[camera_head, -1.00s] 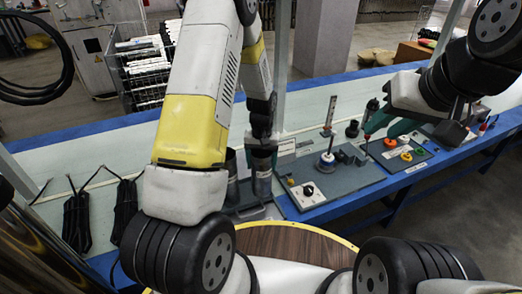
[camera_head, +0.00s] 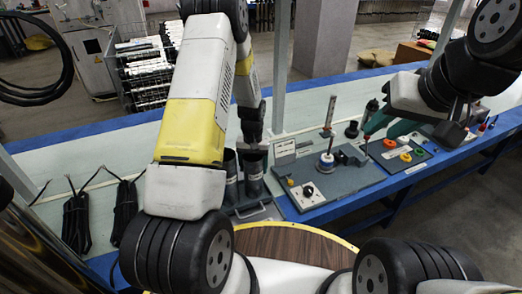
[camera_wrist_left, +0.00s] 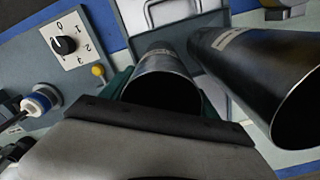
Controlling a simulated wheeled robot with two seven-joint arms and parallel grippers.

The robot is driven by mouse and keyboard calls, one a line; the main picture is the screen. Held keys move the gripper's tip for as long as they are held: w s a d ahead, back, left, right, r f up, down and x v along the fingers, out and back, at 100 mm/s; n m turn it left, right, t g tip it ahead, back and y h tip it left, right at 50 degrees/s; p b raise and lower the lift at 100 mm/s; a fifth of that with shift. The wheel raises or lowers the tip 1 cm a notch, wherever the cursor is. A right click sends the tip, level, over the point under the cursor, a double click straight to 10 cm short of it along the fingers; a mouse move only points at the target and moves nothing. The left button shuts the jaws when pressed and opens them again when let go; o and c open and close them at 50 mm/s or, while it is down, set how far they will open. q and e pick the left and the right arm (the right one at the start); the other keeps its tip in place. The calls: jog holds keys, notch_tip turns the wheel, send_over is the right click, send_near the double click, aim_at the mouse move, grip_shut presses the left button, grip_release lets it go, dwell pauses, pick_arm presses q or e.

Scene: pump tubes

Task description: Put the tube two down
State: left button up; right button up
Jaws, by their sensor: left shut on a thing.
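My left gripper (camera_head: 252,147) is shut on a dark cylindrical tube (camera_head: 254,180), close to its top. In the left wrist view, the held tube (camera_wrist_left: 161,88) shows its open mouth between the green fingers (camera_wrist_left: 163,95). A second dark tube (camera_head: 230,180) stands just to its left in the head view and also shows in the left wrist view (camera_wrist_left: 262,72). Both are over a grey tray (camera_head: 254,210) with a handle. I cannot tell whether the held tube's base touches the tray. My right gripper (camera_head: 384,130) is over the right-hand board; its finger gap is unclear.
A grey panel with a dial (camera_head: 308,191) and a post on a white-blue base (camera_head: 326,162) lies right of the tubes. A board with coloured rings (camera_head: 402,152) is further right. Black cables (camera_head: 77,222) hang at left. A round wooden top (camera_head: 290,246) is in front.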

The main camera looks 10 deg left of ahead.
pick_arm(q)
jog(key=o, duration=1.8)
jog(key=shift+c, duration=0.2)
notch_tip(320, 180, up, 20)
jog(key=s+t, duration=0.1)
jog(key=s, duration=0.1)
jog(key=s+d+r+t+h, duration=0.1)
jog(key=s+r+t, duration=0.1)
jog(key=s+r, duration=0.7)
jog(key=s+d+r+m+t+h, duration=0.1)
jog(key=s+r+t, duration=0.2)
jog(key=s+r, duration=0.6)
jog(key=shift+s, duration=2.4)
jog(key=shift+d+r, duration=0.1)
